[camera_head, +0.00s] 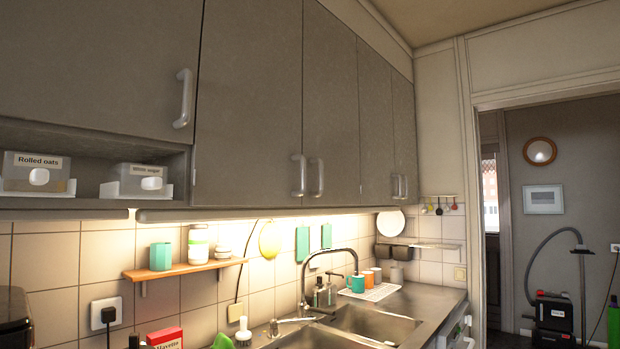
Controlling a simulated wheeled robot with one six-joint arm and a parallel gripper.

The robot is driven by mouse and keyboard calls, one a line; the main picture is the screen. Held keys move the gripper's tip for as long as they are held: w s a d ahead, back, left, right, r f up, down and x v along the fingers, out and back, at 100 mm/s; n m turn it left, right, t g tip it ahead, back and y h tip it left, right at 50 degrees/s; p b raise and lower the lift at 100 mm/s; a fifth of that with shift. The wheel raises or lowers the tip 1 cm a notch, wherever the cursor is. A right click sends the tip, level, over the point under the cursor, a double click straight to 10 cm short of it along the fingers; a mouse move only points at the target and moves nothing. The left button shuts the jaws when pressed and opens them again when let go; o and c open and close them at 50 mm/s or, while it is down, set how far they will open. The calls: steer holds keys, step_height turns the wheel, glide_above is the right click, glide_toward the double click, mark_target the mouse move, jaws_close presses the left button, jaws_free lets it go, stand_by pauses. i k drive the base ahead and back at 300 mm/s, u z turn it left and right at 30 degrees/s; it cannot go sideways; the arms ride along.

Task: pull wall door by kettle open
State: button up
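Several grey wall doors hang in a row above the counter, and all look shut. The leftmost wall door (90,65) is short, sits above an open shelf, and has a pale upright handle (183,98) near its right edge. The second wall door (245,100) has its handle (299,175) at the lower right. The third wall door (330,90) has its handle (317,177) at the lower left. Two narrower doors follow farther right. I cannot make out a kettle; a dark appliance (14,318) is cut off at the lower left. My gripper is not in view.
Below are a wooden shelf (185,270) with jars, a red box (165,338), and a sink (370,323) with a tall tap (330,258). A doorway opens at right, with a vacuum cleaner (553,311) beyond.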

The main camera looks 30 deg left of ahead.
mark_target(246, 150)
steer(key=u, duration=0.45)
steer(key=i, duration=0.9)
steer(key=u, duration=0.65)
